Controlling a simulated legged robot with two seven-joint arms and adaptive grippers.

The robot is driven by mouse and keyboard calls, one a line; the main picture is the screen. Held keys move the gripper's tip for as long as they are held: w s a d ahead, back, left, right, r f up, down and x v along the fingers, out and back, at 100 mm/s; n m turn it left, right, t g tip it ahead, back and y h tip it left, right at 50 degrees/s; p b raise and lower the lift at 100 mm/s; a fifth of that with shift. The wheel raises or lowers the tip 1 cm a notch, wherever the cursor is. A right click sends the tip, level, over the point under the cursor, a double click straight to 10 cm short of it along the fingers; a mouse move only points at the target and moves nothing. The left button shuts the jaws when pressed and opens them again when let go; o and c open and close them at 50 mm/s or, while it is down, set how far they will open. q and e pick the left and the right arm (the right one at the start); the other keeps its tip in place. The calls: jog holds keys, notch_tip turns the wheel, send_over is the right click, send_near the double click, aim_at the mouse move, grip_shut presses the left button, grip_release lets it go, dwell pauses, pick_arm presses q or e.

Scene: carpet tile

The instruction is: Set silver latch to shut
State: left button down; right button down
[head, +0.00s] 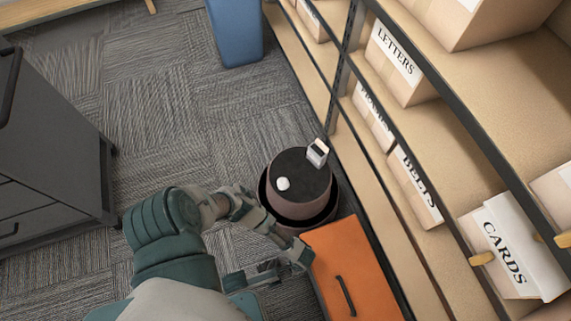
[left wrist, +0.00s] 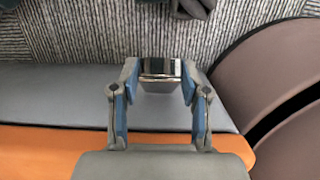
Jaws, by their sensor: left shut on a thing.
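The silver latch (left wrist: 160,72) is a small shiny block in the left wrist view. It sits at the far edge of a grey face beside the orange top of a case. My left gripper (left wrist: 160,84) is shut on the latch, with a blue-padded finger at each side. In the head view my left gripper (head: 293,256) is at the left edge of the orange case (head: 325,262), and the latch is hidden there. I cannot make out my right gripper.
Shelves with labelled boxes (head: 402,62) line the right.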

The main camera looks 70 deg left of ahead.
pick_arm(q)
jog(key=w+r+g, duration=0.1)
jog(key=g, duration=0.1)
jog(key=shift+w+d+r+g, duration=0.1)
jog(key=shift+w+g, duration=0.2)
jog(key=shift+w, duration=0.1)
jog(key=shift+w+r, duration=0.25)
jog(key=shift+w, duration=0.4)
jog(key=shift+w+r, duration=0.25)
jog(key=shift+w, duration=0.35)
jog(key=c, duration=0.6)
grip_release()
jog(key=shift+o, duration=0.2)
jog(key=shift+s, duration=0.1)
jog(key=shift+f, duration=0.1)
jog(key=v, duration=1.2)
jog(key=shift+s, duration=0.1)
